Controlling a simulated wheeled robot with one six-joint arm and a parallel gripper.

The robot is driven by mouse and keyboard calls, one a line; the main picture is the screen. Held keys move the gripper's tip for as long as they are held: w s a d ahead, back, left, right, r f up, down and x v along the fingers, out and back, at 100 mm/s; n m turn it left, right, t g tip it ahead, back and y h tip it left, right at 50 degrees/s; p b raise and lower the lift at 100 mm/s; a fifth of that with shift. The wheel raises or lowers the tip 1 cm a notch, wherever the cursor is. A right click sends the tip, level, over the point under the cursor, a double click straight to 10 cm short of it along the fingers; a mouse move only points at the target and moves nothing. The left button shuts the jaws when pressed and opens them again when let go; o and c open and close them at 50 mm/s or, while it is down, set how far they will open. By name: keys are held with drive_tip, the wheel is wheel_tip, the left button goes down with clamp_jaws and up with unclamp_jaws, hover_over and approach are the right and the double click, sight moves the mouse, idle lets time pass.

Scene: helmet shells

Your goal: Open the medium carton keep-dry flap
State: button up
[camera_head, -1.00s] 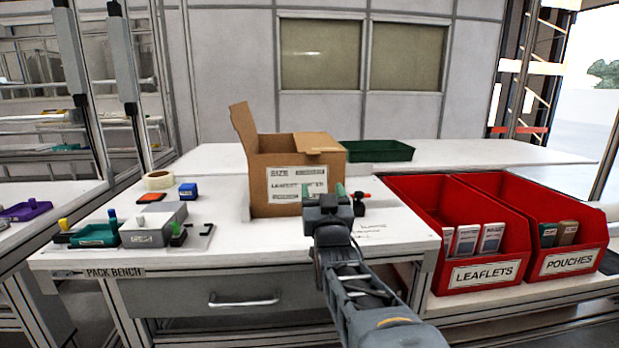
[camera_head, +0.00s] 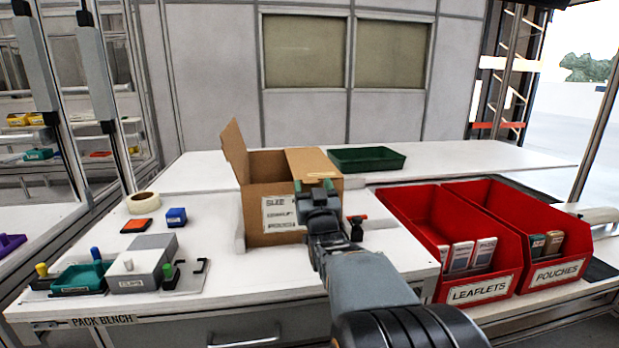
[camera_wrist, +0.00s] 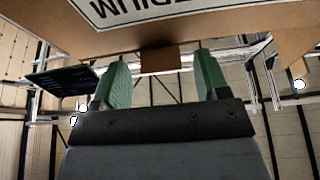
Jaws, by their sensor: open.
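The brown carton (camera_head: 262,200) stands on the white bench with a white label on its front. Its left flap (camera_head: 235,152) stands up, tilted outward, and its right flap (camera_head: 312,163) lies across the right part of the top. My gripper (camera_head: 313,186) is open at the front right upper edge of the carton, hiding part of its front. In the wrist view the green fingertips (camera_wrist: 162,64) are apart, with a small brown cardboard tab (camera_wrist: 160,58) showing between them. Contact cannot be told. The label (camera_wrist: 140,10) reads MEDIUM upside down there.
A dark green tray (camera_head: 366,160) is behind the carton. Red bins of leaflets (camera_head: 428,222) and pouches (camera_head: 560,250) stand at right. Tape (camera_head: 143,203), a blue block (camera_head: 176,217) and a grey box (camera_head: 142,265) sit at left. A small black-and-red object (camera_head: 356,228) stands close right of my gripper.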

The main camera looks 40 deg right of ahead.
drive_tip(key=shift+w, duration=0.2)
drive_tip(key=shift+c, duration=0.2)
clamp_jaws()
drive_tip(key=shift+r, duration=0.1)
idle(0.3)
